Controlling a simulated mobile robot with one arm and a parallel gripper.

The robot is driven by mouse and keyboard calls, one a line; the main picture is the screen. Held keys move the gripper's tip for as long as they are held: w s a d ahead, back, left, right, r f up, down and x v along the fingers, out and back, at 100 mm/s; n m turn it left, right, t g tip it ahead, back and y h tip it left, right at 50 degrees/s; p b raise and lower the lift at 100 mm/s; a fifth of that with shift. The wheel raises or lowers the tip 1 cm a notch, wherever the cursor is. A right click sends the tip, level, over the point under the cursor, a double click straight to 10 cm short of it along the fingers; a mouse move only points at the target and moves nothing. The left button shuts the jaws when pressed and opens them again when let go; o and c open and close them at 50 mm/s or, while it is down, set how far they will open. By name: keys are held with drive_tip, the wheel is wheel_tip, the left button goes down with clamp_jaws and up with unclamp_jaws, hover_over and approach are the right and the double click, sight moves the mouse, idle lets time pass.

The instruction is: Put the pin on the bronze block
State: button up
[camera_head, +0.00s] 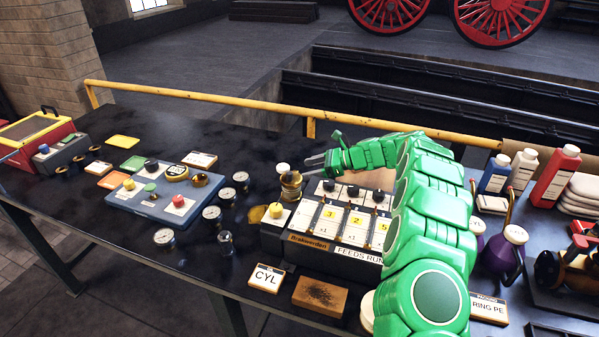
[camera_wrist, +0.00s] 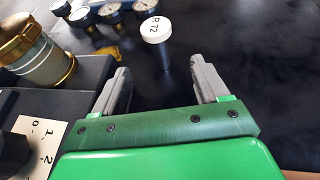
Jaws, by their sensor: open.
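A pin with a round white cap marked R72 (camera_wrist: 156,28) and a dark stem stands on the dark table in the wrist view. Its white cap also shows in the head view (camera_head: 283,168), behind a brass fitting. My gripper (camera_head: 311,162) is open and empty, low over the far side of the table. In the wrist view my gripper (camera_wrist: 160,68) has its fingers apart, with the pin just beyond the fingertips, roughly between them. A brown, bronze-like block (camera_head: 320,294) with a dark top patch lies at the table's front edge, right of the CYL card.
A brass fitting (camera_wrist: 32,48) stands left of the fingers. A control box with switches (camera_head: 340,225) lies under my arm. Several gauges (camera_head: 212,213) and a blue tray (camera_head: 165,200) are to the left. Bottles (camera_head: 523,168) crowd the right. A yellow rail (camera_head: 210,98) runs behind.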

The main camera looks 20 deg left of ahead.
idle(0.4)
drive_tip(key=a+r, duration=0.4)
drive_tip(key=r, duration=0.4)
approach(278, 170)
wheel_tip(278, 170, down, 2)
drive_tip(key=w+a, duration=0.1)
drive_tip(key=a, duration=0.2)
drive_tip(key=shift+a+f, duration=0.15)
drive_tip(key=shift+f, duration=0.25)
drive_tip(key=shift+x, duration=3.55)
drive_tip(key=shift+r, duration=0.15)
clamp_jaws()
